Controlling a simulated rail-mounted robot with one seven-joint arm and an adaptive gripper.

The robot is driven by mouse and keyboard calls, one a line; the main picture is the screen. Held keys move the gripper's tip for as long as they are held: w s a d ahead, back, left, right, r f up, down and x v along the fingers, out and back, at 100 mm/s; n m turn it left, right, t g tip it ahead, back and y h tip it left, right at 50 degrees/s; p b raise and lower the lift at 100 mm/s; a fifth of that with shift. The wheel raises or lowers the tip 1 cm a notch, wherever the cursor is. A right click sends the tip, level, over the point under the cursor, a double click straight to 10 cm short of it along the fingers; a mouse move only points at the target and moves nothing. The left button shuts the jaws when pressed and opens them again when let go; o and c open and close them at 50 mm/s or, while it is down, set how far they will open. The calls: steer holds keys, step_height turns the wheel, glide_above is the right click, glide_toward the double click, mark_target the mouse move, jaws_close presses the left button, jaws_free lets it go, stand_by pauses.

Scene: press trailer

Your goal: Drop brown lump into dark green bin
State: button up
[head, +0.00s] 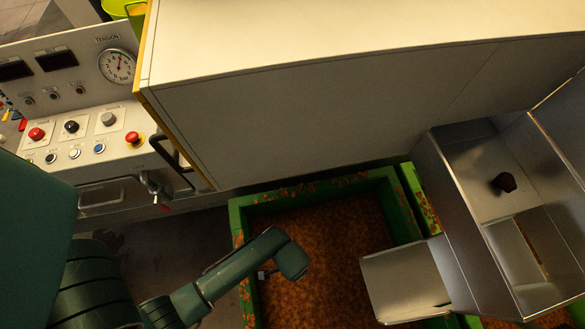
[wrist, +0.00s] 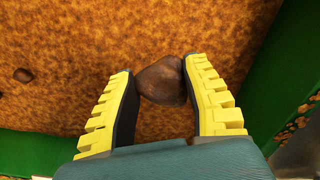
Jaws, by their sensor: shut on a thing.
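My gripper (wrist: 160,68) is shut on a brown lump (wrist: 163,85), held between its two yellow-backed fingers with dark pads. In the wrist view the lump is above the orange-brown crumbly fill of the dark green bin, whose wall (wrist: 285,65) shows at the right. In the head view the bin's rim (head: 240,222) surrounds this fill, and the end of my arm is over its left part. The fingers and held lump are hidden there. Another dark brown lump (head: 504,182) lies in the metal chute (head: 470,160) at the right.
A small brown lump (wrist: 22,75) lies on the fill at the left of the wrist view. A large pale machine housing (head: 330,110) overhangs the bin's back. A control panel (head: 85,140) with buttons and a gauge stands at left. A metal flap (head: 405,280) juts over the bin's right side.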

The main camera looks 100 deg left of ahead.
steer(key=o, duration=1.1)
step_height(320, 180, up, 12)
stand_by(0.5)
